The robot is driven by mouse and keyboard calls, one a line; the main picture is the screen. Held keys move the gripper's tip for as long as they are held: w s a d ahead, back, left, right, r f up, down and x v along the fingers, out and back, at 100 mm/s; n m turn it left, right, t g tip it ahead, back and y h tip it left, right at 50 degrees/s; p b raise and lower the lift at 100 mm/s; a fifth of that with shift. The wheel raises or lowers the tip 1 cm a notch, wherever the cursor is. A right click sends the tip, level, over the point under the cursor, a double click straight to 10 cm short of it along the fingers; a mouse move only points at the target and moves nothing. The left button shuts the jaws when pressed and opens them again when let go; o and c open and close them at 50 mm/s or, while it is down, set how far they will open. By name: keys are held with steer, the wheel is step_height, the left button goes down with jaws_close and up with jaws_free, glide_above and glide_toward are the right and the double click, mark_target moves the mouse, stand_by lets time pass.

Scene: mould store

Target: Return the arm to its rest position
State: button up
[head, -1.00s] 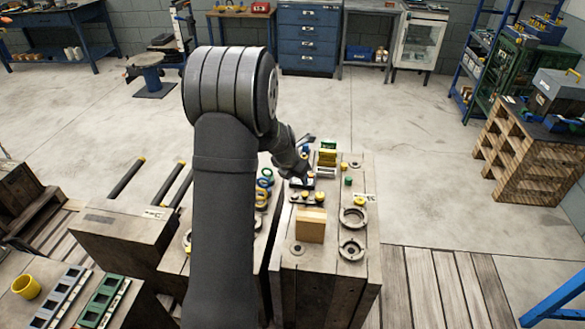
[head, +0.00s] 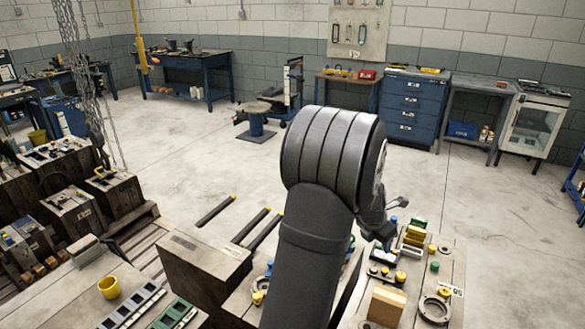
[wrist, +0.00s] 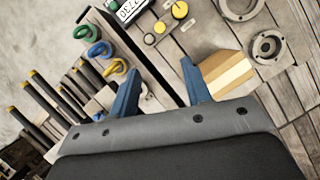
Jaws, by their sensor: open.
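My gripper (wrist: 160,88) shows in the wrist view as two blue fingers set wide apart, with nothing held between them. It hangs above the wooden mould blocks, over the gap between two of them. In the head view my arm rises from the bottom edge, bends at a large ribbed joint, and reaches down behind it towards the right-hand block (head: 447,318). The fingers cannot be made out clearly there. A tan wooden block (wrist: 226,72) lies beside the right finger in the wrist view; it also shows in the head view (head: 386,305).
Metal rings (head: 434,308), yellow and green knobs and small parts crowd the right-hand block. Blue, green and yellow eye bolts (wrist: 88,33) stand left of the fingers. Dark bars (head: 251,226) lie left of my arm. A yellow cup (head: 109,288) stands lower left. Open floor lies behind.

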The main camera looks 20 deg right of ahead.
mark_target(384, 271)
steer(key=shift+f, duration=0.1)
steer(key=x, duration=1.7)
steer(key=shift+w+f, duration=0.1)
steer(key=shift+f, duration=0.05)
steer(key=shift+f, duration=0.2)
steer(key=shift+a+r+m, duration=0.1)
steer(key=shift+r+m, duration=0.05)
steer(key=shift+m, duration=0.15)
steer(key=shift+a+m+g, duration=0.1)
steer(key=shift+m+g, duration=0.2)
steer(key=shift+m, duration=0.2)
steer(key=a+r, duration=0.3)
steer(key=r, duration=0.4)
steer(key=s+a+r+n, duration=0.1)
steer(key=a+r, duration=0.3)
steer(key=r, duration=0.4)
steer(key=shift+s+a, duration=0.2)
steer(key=shift+a, duration=0.05)
stand_by(1.0)
